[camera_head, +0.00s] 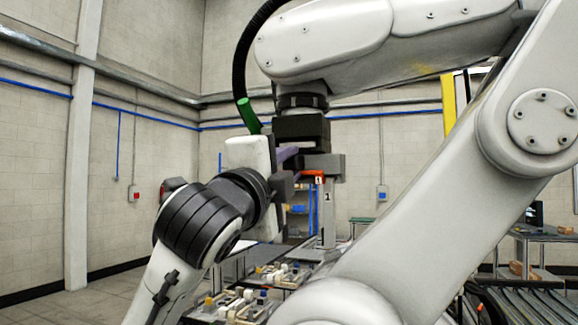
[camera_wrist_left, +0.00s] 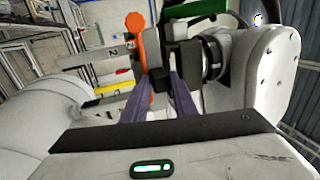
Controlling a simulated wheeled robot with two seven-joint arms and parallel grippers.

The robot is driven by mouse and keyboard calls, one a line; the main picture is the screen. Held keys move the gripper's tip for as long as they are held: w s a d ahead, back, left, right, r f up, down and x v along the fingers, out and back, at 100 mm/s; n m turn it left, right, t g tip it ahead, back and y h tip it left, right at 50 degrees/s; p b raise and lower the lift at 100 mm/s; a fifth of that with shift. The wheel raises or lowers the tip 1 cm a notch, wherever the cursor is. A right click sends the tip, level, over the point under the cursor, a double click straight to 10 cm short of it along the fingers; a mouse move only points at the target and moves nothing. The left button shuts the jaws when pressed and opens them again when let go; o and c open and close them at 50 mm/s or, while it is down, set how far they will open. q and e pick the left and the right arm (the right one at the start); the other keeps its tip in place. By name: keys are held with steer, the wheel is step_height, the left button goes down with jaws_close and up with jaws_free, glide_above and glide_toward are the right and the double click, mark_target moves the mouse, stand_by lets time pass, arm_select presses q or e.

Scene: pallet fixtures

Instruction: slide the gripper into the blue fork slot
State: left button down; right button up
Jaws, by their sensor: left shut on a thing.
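My left gripper (camera_head: 292,160) comes in from the left in the head view, with its purple fingers below the black end of a large white arm. In the left wrist view, the left gripper (camera_wrist_left: 160,82) is shut on a dark block (camera_wrist_left: 161,79) between its fingertips. An orange piece (camera_wrist_left: 137,42) stands just beyond the fingers; in the head view it shows beside the fingertips. Blue parts (camera_head: 298,209) show behind and below the gripper; I cannot tell whether they are the blue fork slot. My right gripper is not identifiable.
The large white arm (camera_head: 340,40) fills the upper and right part of the head view, close to my gripper. A grey post (camera_head: 328,215) marked 1 stands right of the fingertips. Low tables with small parts (camera_head: 240,303) stand below. Open floor is at left.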

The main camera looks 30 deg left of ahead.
arm_select(q)
steer(key=s+d, duration=0.2)
steer(key=s, duration=0.6)
steer(key=shift+p, duration=0.4)
stand_by(0.5)
steer(key=shift+s, duration=0.15)
steer(key=shift+r, duration=0.1)
